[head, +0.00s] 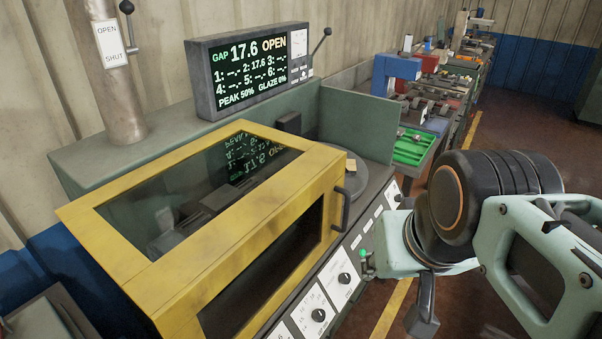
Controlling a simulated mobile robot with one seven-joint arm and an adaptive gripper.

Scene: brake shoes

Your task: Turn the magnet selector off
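The front control panel of the machine carries black knobs on pale plates: one lower knob (318,315), one above it (344,279) and one farther along (397,197). Their labels are too small to read, so I cannot tell which is the magnet selector or how it is set. A green button (363,255) sits beside my arm. My gripper (422,322) hangs at the lower right, in front of and to the right of the panel, apart from the lower knobs. Its fingers are small and dark, and their opening is not clear. My arm hides part of the panel.
A yellow-framed guard (200,262) with dark windows and a handle (341,208) covers the machine's left. A display (250,70) reads "GAP 17.6 OPEN". An OPEN/SHUT lever (130,30) is on the pipe. A green tray (412,147) stands behind. Floor at right is open.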

